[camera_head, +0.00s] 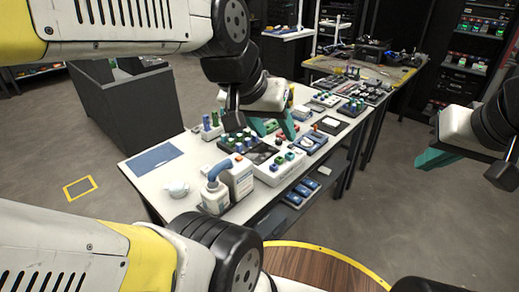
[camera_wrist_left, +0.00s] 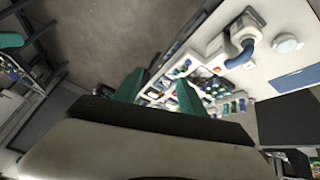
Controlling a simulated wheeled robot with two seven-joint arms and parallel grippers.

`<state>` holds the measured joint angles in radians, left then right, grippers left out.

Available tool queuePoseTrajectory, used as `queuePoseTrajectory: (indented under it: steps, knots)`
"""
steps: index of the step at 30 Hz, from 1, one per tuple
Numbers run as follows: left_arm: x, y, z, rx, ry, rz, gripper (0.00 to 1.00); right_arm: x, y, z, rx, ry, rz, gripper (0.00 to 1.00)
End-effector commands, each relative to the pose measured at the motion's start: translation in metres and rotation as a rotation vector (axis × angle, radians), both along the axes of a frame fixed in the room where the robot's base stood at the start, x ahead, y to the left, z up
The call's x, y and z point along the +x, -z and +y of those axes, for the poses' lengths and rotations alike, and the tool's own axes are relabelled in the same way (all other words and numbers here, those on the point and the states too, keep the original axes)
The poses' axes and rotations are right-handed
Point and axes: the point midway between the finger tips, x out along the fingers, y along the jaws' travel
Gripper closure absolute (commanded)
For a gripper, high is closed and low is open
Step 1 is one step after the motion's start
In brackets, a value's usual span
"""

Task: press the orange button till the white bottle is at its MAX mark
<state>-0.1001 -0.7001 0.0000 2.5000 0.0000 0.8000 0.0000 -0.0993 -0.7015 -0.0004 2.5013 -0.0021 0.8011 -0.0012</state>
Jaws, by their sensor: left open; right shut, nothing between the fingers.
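A white bottle (camera_head: 215,198) stands near the front edge of the white table. A pale container (camera_head: 241,180) stands close beside it, and a grey-blue bent spout (camera_head: 218,170) arches over the bottle. A small orange spot (camera_head: 238,157) shows at the container's top; I cannot tell whether it is the button. The bottle's level and MAX mark are too small to read. My left gripper (camera_head: 274,131) is open above the table's equipment, behind the container; its green fingers also show in the left wrist view (camera_wrist_left: 159,92). My right gripper (camera_head: 436,158) is shut and empty, right of the table.
The white table (camera_head: 145,185) carries several small coloured devices (camera_head: 285,160) and a round white item (camera_head: 178,188). A blue mat (camera_head: 154,158) lies at its left end. A dark grey bin (camera_head: 145,115) stands behind left. Open floor lies right of the table.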

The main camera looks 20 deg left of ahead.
Motion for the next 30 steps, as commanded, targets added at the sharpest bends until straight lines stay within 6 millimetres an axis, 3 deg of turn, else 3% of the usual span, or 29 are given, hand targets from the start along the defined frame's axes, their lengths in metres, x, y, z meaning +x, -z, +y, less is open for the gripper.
queuePoseTrajectory:
  steps: [10,18,30]
  knots:
    - [0.0,0.0,0.0,0.0,0.0,0.0,0.52,0.0005,-0.0004,0.0005,0.001,0.0,-0.001,1.0]
    - [0.0,0.0,0.0,0.0,0.0,0.0,1.0,0.0005,-0.0005,0.0006,0.002,0.0,-0.001,1.0]
    - [0.0,0.0,0.0,0.0,0.0,0.0,1.0,0.0006,-0.0005,0.0006,0.003,0.001,-0.001,1.0]
